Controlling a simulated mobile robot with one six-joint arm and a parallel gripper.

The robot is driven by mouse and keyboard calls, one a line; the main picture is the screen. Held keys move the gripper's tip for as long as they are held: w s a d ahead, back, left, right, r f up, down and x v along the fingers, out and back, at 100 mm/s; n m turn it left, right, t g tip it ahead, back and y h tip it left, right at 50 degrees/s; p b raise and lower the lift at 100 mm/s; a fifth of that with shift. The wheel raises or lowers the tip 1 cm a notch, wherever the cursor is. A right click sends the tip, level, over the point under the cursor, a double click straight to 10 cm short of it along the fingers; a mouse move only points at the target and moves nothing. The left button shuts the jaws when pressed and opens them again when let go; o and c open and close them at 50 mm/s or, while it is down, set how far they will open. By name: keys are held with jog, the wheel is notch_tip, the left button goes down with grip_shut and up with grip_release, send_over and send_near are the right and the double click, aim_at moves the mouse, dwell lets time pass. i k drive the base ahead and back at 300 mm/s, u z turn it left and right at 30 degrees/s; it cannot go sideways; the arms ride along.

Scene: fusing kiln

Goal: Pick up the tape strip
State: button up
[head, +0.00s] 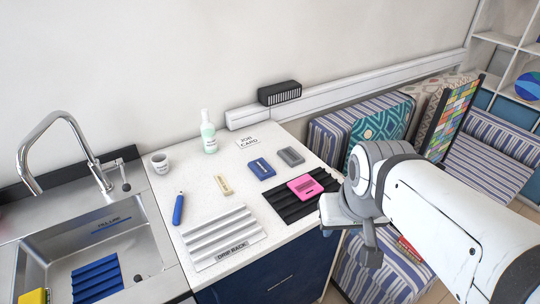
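A small beige strip (223,184) lies flat on the white countertop, left of the middle. It looks most like the tape strip, but its marking is too small to read. My gripper (358,232) is at the front right, over or just beyond the counter's right edge and well apart from the strip. The wrist hides much of it, and its fingertips are not clear. I cannot tell whether it is open or shut, and no held object shows.
A blue block (261,168), a grey block (291,156) and a pink block (305,187) on a black ribbed mat (286,207) are to the right. A white drip rack (222,238) lies in front, a blue-handled tool (178,209) left. A bottle (208,135) and cup (160,163) stand behind.

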aim_at(225, 187)
jog(key=u, duration=2.05)
jog(key=k, duration=0.8)
jog(key=z, duration=1.5)
jog(key=i, duration=1)
jog(key=z, duration=0.05)
